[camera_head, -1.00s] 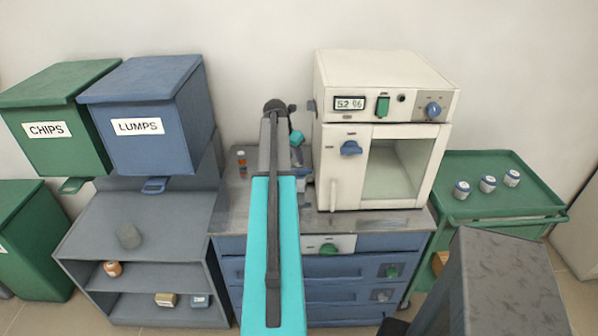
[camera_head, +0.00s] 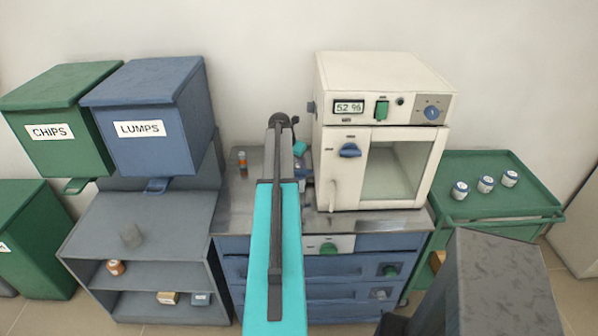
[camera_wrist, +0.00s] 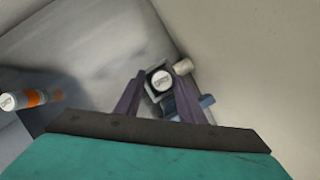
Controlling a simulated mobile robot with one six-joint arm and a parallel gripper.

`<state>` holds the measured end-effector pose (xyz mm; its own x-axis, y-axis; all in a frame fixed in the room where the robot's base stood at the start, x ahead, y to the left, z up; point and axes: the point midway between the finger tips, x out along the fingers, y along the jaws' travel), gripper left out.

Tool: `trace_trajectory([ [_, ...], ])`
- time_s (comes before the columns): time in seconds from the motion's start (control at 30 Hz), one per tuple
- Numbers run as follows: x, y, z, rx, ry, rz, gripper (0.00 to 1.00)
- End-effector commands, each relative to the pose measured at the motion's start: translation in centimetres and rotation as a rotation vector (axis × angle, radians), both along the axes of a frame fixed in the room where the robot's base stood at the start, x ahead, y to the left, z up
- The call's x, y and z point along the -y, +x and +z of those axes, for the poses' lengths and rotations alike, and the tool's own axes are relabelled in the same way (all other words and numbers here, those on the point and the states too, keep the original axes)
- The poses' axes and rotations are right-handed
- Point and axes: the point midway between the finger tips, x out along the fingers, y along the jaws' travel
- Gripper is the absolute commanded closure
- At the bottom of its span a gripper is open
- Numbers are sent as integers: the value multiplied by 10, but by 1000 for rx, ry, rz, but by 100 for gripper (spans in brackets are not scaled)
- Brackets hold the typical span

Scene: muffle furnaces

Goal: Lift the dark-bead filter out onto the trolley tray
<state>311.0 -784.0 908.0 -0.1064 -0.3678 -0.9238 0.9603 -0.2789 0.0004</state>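In the wrist view, my gripper (camera_wrist: 160,77) has its two dark fingers apart. A small round part with a pale labelled cap (camera_wrist: 162,80) shows between the fingertips, in a dark square holder; I cannot tell whether the fingers touch it. Its beads are not visible, so I cannot confirm it is the dark-bead filter. In the head view, my arm hides the fingers and this part, left of the cream furnace (camera_head: 345,75). The green trolley tray (camera_head: 520,205) stands at the right and bears three white-and-blue capped jars (camera_head: 486,184).
A vial with an orange band (camera_head: 242,163) stands left of my arm; it also shows in the wrist view (camera_wrist: 20,101). A pale cylinder (camera_wrist: 183,65) and a blue part (camera_wrist: 200,105) are close to my right finger. The tray's front has free room.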

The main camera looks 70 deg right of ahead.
Motion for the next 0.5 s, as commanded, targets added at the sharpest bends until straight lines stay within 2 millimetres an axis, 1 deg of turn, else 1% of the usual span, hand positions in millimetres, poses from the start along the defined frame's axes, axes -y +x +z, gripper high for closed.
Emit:
trace_trajectory([
  [0.37, 0, 0, 0, 0, 0, 0, 64],
  [0.4, 0, 0, 0, 0, 0, 0, 68],
  [0.47, 0, 0, 0, 0, 0, 0, 78],
  [0.5, 0, 0, 0, 0, 0, 0, 84],
])
